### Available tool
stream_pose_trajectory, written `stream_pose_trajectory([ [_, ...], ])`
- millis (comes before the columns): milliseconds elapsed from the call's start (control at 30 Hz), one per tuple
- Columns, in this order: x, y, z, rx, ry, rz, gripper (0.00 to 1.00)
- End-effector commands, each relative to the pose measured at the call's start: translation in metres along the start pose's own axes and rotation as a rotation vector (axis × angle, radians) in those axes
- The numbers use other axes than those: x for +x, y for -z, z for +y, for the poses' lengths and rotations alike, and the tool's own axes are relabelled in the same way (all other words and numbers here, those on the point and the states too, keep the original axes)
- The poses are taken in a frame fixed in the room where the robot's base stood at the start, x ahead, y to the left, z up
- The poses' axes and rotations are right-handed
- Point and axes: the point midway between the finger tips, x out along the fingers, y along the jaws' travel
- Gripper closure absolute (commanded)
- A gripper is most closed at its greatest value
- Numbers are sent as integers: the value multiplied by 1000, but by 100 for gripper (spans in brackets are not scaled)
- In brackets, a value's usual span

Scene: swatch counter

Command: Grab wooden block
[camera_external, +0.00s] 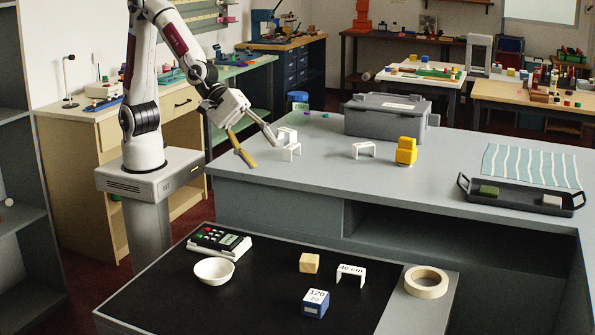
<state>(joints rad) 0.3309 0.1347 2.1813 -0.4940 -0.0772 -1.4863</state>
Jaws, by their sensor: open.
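The wooden block (309,263) is a small light tan cube. It sits on the black mat (190,295) of the low front counter, in the lower middle of the view. My gripper (262,152) is open and empty, with its two fingers spread wide. It hangs above the left part of the grey counter, up and to the left of the block and well apart from it. Nothing hides the block.
Near the block stand a white "40 cm" bracket (351,274), a blue "120" block (316,303), a white bowl (214,271) and a keypad device (219,241). A tape roll (426,283) lies right. The raised grey counter (330,187) edges the mat behind.

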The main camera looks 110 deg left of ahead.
Motion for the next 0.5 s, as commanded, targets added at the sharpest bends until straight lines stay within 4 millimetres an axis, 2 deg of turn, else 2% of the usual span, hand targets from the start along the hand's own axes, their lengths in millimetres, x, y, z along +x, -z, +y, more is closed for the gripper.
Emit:
stream_pose_trajectory([
  [100, 26, -6, -3, -127, -22, 9, 49],
  [500, 103, -16, -20, -556, -131, 39, 49],
])
